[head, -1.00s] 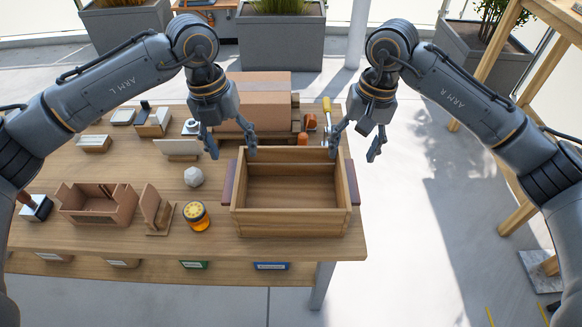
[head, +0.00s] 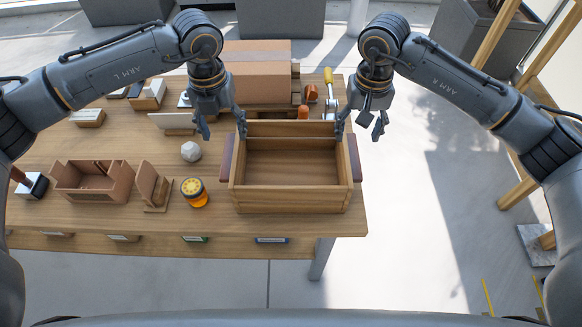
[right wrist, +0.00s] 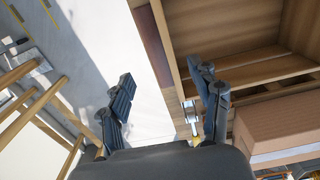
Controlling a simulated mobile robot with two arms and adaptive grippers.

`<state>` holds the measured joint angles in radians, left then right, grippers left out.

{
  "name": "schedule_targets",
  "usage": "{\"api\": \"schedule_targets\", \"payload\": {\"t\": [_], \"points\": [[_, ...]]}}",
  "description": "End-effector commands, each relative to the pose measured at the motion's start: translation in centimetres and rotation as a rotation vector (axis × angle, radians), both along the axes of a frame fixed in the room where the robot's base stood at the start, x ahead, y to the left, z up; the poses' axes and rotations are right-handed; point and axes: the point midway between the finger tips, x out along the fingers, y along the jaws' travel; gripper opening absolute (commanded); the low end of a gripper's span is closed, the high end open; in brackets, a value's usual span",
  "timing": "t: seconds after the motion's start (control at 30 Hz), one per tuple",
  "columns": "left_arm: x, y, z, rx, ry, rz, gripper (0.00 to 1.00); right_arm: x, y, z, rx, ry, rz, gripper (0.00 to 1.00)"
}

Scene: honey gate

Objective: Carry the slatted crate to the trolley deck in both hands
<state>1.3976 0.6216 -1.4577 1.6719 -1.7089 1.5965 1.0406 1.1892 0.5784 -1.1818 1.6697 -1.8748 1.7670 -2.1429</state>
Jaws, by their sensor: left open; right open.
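The slatted wooden crate (head: 290,201) stands upright and empty on the right end of the wooden table. It has a dark handle on its left side (head: 227,158) and another on its right side (head: 354,157). My left gripper (head: 222,133) is open above the crate's far left corner. My right gripper (head: 359,132) is open above the far right corner, with one finger on each side of the crate's right wall line. In the right wrist view the open fingers (right wrist: 165,105) show near the crate's wall (right wrist: 185,68). Neither grips anything. I cannot make out the trolley deck.
A honey jar (head: 195,193), a white faceted object (head: 191,151) and a small wooden box (head: 92,183) lie left of the crate. A large cardboard box (head: 258,75) and a yellow-handled tool (head: 328,77) are behind it.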

Motion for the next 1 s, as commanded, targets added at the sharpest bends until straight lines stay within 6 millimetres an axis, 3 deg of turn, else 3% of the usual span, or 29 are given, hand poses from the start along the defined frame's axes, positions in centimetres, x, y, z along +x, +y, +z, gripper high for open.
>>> {"api": "schedule_targets", "payload": {"t": [0.2, 0.4, 0.87, 1.0], "points": [[0.0, 0.0, -4.4, 0.002, 0.003, 0.000, 0.63, -0.1, 0.0, -4.4, 0.000, 0.003, -0.002, 0.63], [0.0, 0.0, -7.0, 0.001, 0.001, 0.000, 0.63, 0.0, 0.0, -7.0, 0.001, 0.001, -0.001, 0.63], [0.0, 0.0, -8.0, 0.000, 0.000, 0.000, 0.63, 0.0, 0.0, -8.0, 0.001, -0.001, 0.000, 0.63], [0.0, 0.0, -8.0, 0.000, 0.000, 0.000, 0.37, 0.0, 0.0, -8.0, 0.001, -0.001, 0.000, 0.37]]}}
